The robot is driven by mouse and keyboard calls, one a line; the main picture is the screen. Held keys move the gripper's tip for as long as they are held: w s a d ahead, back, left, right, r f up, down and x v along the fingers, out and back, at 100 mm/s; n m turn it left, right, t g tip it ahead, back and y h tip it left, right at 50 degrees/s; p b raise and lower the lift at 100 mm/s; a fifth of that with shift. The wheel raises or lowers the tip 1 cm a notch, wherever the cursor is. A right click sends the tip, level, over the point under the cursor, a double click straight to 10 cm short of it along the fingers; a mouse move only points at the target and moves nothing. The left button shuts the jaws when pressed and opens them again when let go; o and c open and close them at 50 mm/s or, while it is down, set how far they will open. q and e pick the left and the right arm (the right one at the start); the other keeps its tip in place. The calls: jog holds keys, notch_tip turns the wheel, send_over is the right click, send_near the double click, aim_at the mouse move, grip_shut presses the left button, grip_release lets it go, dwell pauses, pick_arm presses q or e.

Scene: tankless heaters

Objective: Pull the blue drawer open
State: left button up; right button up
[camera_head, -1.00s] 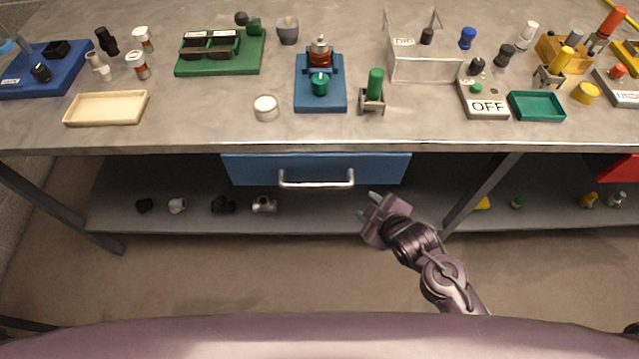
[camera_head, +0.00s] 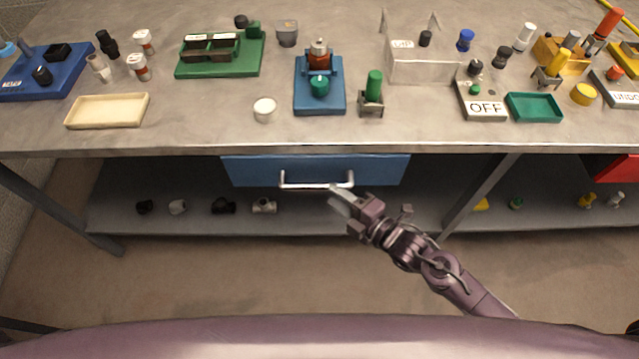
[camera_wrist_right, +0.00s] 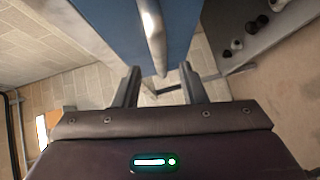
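The blue drawer (camera_head: 255,170) hangs under the tabletop, and its front also fills the top of the right wrist view (camera_wrist_right: 110,25). Its silver bar handle (camera_head: 305,187) runs across the front. In the right wrist view the handle (camera_wrist_right: 153,35) points down from the top, its end lined up with the gap between my fingers. My right gripper (camera_head: 341,200) is open at the handle's right end in the head view, overlapping it there. The fingers (camera_wrist_right: 161,88) stand apart with nothing clamped. I cannot tell whether they touch the handle. My left gripper is not in view.
The grey tabletop edge (camera_head: 130,152) lies above the drawer. A lower shelf (camera_head: 115,215) behind holds several small fittings. A table leg (camera_head: 480,200) stands to the right, with a red drawer (camera_head: 612,168) beyond it. The floor in front is clear.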

aim_at(319, 184)
jog(key=x, duration=0.6)
jog(key=shift+c, duration=0.5)
grip_shut()
